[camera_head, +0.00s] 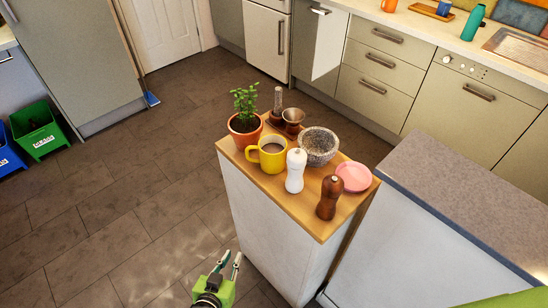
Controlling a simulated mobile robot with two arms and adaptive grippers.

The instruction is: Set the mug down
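A yellow mug (267,157) with a dark drink in it stands upright on the wooden top of a narrow white counter (318,226). Its handle points left. A terracotta plant pot is close behind it and a white pepper mill is close to its right. My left gripper (231,258) is at the bottom of the view, in front of and below the counter top, well apart from the mug. Its two fingers are spread with nothing between them. My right gripper is out of view; only a green part of mine shows at the bottom right.
The counter top is crowded: potted plant (244,124), white mill (296,170), brown mill (329,197), stone mortar (318,145), pink plate (354,176) and brown cup (293,118). A grey worktop (470,200) adjoins on the right. Floor at left is open, with bins (38,130) beyond.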

